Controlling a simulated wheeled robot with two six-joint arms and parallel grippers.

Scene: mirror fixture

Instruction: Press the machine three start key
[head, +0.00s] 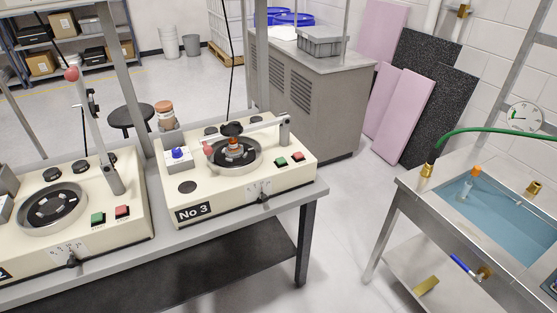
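The machine labelled No 3 (178,219) stands at the right end of the grey bench, a cream box with a round dark turntable (222,164) on top. A green key (281,161) and a red key (298,157) sit side by side on its right part. Its lever arm (255,129) lies lowered across the turntable, over an orange-and-white piece (234,146). A small lever switch (263,197) is on its front edge. The keys are unobstructed; I cannot tell which are pressed. Neither of my grippers is in view.
A similar machine (125,240) stands to the left, its arm raised, with its own green key (97,219) and red key (122,211). A steel sink table (410,186) with a green hose (490,132) is at right. Clear floor (345,195) lies between bench and sink.

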